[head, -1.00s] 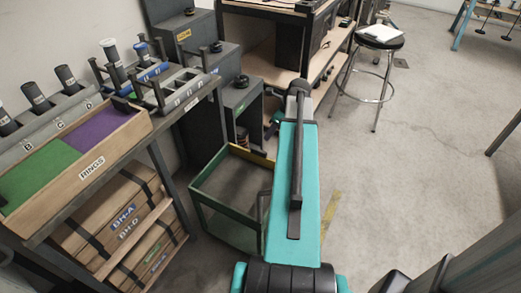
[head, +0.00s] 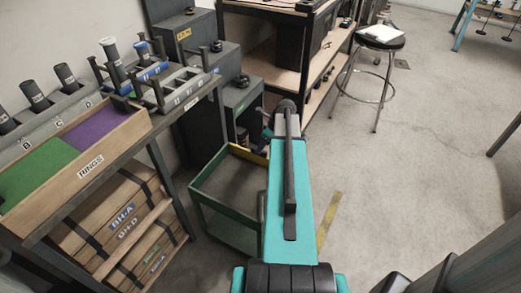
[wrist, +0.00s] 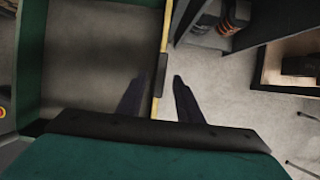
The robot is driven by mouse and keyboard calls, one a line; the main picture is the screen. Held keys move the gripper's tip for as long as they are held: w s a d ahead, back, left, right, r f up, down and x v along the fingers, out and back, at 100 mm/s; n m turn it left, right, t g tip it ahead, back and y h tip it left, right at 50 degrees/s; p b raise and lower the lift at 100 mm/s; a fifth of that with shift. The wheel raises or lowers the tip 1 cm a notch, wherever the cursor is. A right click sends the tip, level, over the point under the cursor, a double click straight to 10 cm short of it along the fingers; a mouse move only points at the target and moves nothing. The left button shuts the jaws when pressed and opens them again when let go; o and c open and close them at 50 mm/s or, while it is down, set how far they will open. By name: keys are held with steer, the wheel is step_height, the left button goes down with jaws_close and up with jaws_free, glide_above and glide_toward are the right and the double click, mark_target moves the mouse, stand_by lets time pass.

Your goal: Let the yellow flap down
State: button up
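The yellow flap shows edge-on as a thin yellow strip (wrist: 165,35) along one side of a green cart in the wrist view. It appears upright, with a dark grip piece (wrist: 161,75) on its edge. In the head view its yellow top edge (head: 247,154) shows at the far side of the green cart (head: 207,204), and my arm hides its right part. My gripper (wrist: 158,81) is open, with one dark finger on each side of the strip near the grip piece. I cannot tell whether the fingers touch it.
A dark cabinet (head: 240,108) and a shelf unit (head: 268,62) stand behind the cart. A workbench with a rings tray (head: 91,167) is at the left. A stool (head: 381,38) stands at the back.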

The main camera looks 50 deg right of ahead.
mark_target(259, 157)
steer(key=shift+x, duration=1.25)
jaws_close()
steer(key=shift+a, duration=0.2)
steer(key=shift+d, duration=0.15)
steer(key=shift+w, duration=0.1)
